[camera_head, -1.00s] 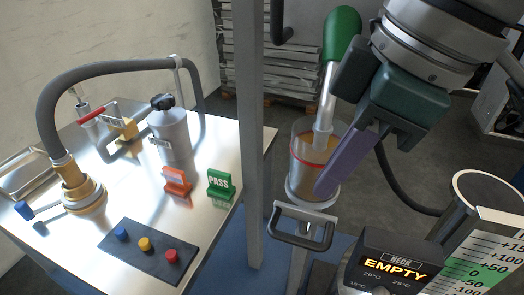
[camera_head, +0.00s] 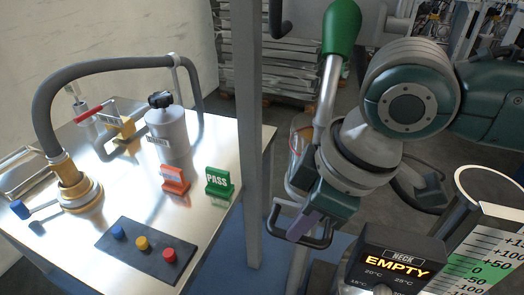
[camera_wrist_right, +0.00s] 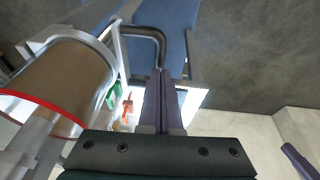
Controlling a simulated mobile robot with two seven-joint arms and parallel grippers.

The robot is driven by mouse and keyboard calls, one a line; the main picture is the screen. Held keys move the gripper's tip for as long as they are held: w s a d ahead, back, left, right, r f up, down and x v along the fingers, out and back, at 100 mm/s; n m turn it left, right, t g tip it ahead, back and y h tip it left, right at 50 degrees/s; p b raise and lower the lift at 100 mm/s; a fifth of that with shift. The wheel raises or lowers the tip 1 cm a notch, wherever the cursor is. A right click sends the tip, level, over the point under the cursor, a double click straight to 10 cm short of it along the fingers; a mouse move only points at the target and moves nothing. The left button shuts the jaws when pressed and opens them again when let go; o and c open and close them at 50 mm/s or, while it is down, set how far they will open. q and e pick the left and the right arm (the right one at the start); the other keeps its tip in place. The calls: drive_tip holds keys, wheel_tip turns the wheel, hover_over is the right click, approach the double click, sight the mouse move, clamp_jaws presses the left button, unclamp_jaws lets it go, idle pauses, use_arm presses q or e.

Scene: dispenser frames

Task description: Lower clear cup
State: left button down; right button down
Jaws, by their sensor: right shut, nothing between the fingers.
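The clear cup (camera_head: 296,150) stands behind my right arm in the head view, mostly hidden by it. In the right wrist view the cup (camera_wrist_right: 62,75) is large at the left, with brownish contents and a red line around it. A black loop handle (camera_head: 326,236) sits on the frame below the cup; it also shows in the right wrist view (camera_wrist_right: 150,34). My right gripper (camera_head: 298,232) points down at this handle, its purple fingers (camera_wrist_right: 160,76) shut together and empty. The fingertips are close to the handle; I cannot tell if they touch. My left gripper is not in view.
A green-handled metal wand (camera_head: 341,28) rises above the cup. A grey post (camera_head: 249,130) stands to the left, beside a steel table (camera_head: 215,222) with a PASS sign (camera_head: 218,182). The EMPTY display box (camera_head: 395,265) and a scaled cylinder (camera_head: 490,240) stand at the right.

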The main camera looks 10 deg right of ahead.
wheel_tip(320, 180, down, 7)
drive_tip(key=b, duration=0.3)
drive_tip(key=shift+d, duration=0.2)
drive_tip(key=shift+s, duration=0.1)
drive_tip(key=shift+r, duration=0.1)
drive_tip(key=a+p+v, duration=0.1)
drive_tip(key=p+v, duration=0.5)
drive_tip(key=v, duration=0.8)
drive_tip(key=shift+w+a+r, duration=0.25)
drive_tip(key=shift+a+r, duration=0.05)
drive_tip(key=shift+r, duration=0.05)
